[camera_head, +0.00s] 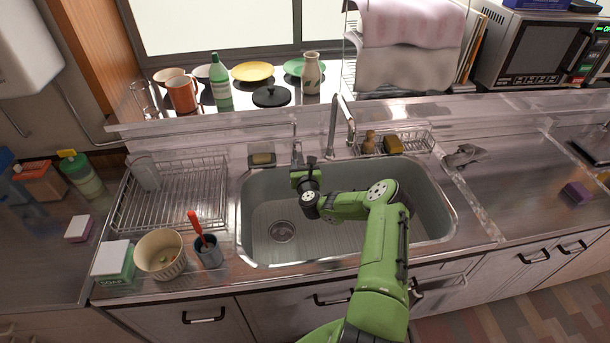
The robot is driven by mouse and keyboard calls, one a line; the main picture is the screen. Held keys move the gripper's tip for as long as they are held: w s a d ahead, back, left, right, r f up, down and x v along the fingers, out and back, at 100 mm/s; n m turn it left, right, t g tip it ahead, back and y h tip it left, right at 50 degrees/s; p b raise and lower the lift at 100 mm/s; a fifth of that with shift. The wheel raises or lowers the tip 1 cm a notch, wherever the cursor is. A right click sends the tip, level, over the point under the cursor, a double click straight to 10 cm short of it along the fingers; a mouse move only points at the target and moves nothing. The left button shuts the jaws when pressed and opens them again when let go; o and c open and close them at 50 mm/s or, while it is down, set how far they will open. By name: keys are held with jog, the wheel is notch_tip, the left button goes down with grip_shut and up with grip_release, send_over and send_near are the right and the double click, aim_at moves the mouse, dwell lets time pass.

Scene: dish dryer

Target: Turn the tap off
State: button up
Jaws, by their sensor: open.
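The tap is a tall metal spout (334,125) rising behind the sink, curving over at the top. A short upright metal fitting (296,149), apparently the tap's handle, stands left of the spout at the sink's back edge. My green arm reaches over the sink (447,216). My gripper (308,161) is small and dark in the picture, at the back rim, just in front of and beside the handle. It is open, with nothing seen in it. I cannot tell whether it touches the handle. I see no clear stream of water.
A soap dish (262,160) sits left of the handle, and a wire basket (420,140) with a sponge sits right of the spout. A dish rack (170,212) stands left of the sink. Bottles and plates line the shelf (205,110) behind. The right counter is mostly clear.

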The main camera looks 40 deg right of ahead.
jog(key=b+v, duration=1.2)
jog(key=v, duration=0.2)
jog(key=shift+s, duration=0.1)
